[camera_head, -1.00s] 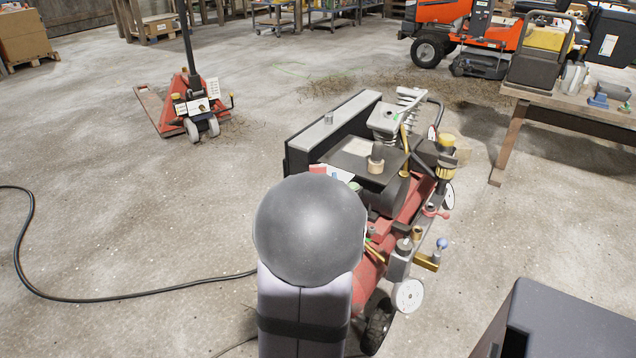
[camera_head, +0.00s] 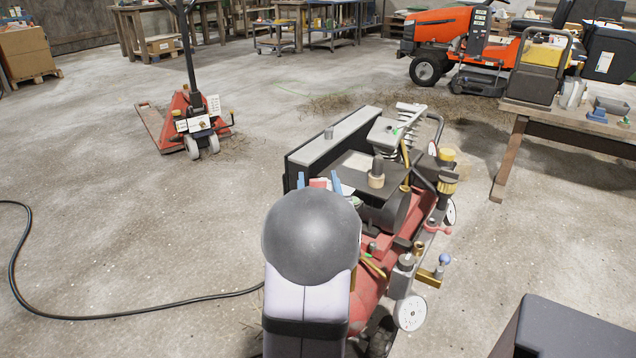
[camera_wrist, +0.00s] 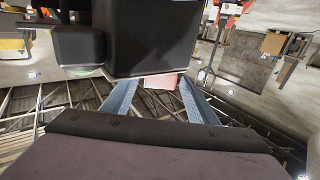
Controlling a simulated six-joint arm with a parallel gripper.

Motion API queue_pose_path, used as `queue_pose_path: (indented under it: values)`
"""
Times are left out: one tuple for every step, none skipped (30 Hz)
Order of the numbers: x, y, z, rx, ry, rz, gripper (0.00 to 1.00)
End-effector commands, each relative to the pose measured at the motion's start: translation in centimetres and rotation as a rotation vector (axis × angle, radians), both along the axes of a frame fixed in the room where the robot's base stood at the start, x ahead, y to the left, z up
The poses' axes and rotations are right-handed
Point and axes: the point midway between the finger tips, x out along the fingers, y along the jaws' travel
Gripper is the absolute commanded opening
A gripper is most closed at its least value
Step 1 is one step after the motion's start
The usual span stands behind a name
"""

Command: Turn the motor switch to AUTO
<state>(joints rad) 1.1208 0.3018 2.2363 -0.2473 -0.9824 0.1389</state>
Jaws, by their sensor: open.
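The compressor with its red tank (camera_head: 372,290) stands on the floor in the middle of the head view, and my arm covers part of its near end. The blue fingertips of my gripper (camera_head: 317,181) show just above my dark round arm joint, apart from each other. A small red and white part (camera_head: 319,184) shows between them. In the wrist view my gripper (camera_wrist: 158,84) is open, with a reddish block (camera_wrist: 161,81) between or beyond the fingertips. I cannot tell contact. I cannot make out the motor switch's knob or its setting.
A large black box-like part (camera_wrist: 150,35) fills the top of the wrist view, close to the fingers. A wooden bench (camera_head: 560,122) stands right, a red pallet jack (camera_head: 190,122) left. A black cable (camera_head: 120,316) lies on the open floor.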

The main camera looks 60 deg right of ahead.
Motion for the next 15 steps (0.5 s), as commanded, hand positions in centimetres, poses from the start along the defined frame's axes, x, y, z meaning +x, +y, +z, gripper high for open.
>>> queue_pose_path:
  values:
    - [0.14, -0.15, -0.04, 0.0, 0.0, 0.0, 0.53]
    - [0.17, -0.19, -0.04, 0.001, -0.001, 0.0, 0.53]
    - [0.2, -0.25, -0.05, 0.001, 0.0, 0.0, 0.53]
    - [0.22, -0.26, -0.05, 0.001, 0.0, 0.0, 0.53]
    - [0.22, -0.27, -0.05, 0.001, 0.0, 0.0, 0.53]
    - [0.21, -0.28, -0.04, 0.001, 0.0, 0.0, 0.53]
    - [0.21, -0.28, -0.03, 0.001, 0.0, 0.0, 0.53]
    - [0.21, -0.27, -0.03, 0.001, 0.0, 0.0, 0.53]
    - [0.21, -0.27, -0.03, 0.001, 0.0, 0.0, 0.53]
    - [0.2, -0.26, -0.03, 0.001, 0.0, 0.0, 0.53]
    - [0.2, -0.26, -0.03, 0.001, 0.0, 0.0, 0.46]
    - [0.19, -0.27, -0.03, 0.001, 0.0, 0.0, 0.36]
    - [0.2, -0.26, -0.02, 0.001, 0.0, 0.0, 0.29]
    - [0.19, -0.26, -0.02, 0.001, 0.0, 0.0, 0.22]
    - [0.19, -0.26, -0.02, 0.001, 0.0, 0.0, 0.12]
